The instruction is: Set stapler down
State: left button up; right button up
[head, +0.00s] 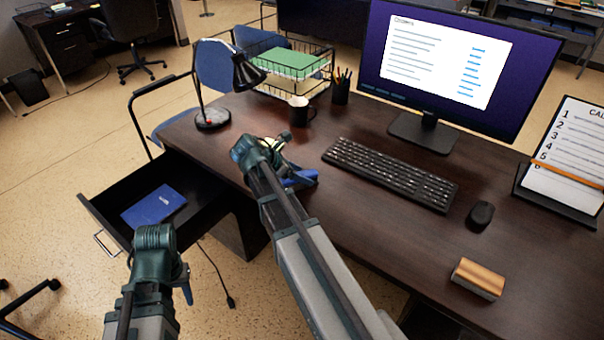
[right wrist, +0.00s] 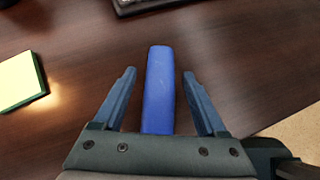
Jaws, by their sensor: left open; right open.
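The blue stapler (right wrist: 158,88) lies on the dark brown desk (head: 395,235) in the right wrist view. My right gripper (right wrist: 158,95) is open around it, with a gap between the stapler and each finger. The stapler's near end is hidden by the gripper body. In the head view my right gripper (head: 296,177) is low over the desk's near left part; my arm hides most of the stapler there. My left gripper (head: 184,283) is low at the left, near the open drawer, and I see nothing held in it.
The open drawer (head: 108,222) holds a blue book (head: 154,204). A lamp (head: 212,118), mug (head: 301,110), pen cup (head: 341,88) and wire tray (head: 298,68) stand at the back left. The keyboard (head: 388,173) is right of my right gripper. A yellow pad (right wrist: 20,80) lies beside the stapler.

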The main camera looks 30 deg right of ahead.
jog(key=p+v, duration=0.6)
jog(key=v, duration=0.4)
jog(key=shift+d+r, duration=0.1)
jog(key=shift+d, duration=0.1)
jog(key=shift+p+v, duration=0.6)
jog(key=shift+v, duration=0.15)
jog(key=shift+a, duration=0.15)
jog(key=s+a+f+m+y, duration=0.3)
jog(key=s+a+m, duration=0.4)
jog(key=a, duration=0.4)
jog(key=s+a+f+m+y, duration=0.3)
jog(key=s+a+m, duration=0.4)
jog(key=a, duration=0.5)
jog(key=s+y, duration=0.1)
jog(key=s, duration=0.1)
jog(key=shift+s+a+f+y, duration=0.25)
jog(key=shift+s+y, duration=0.05)
jog(key=shift+y, duration=0.1)
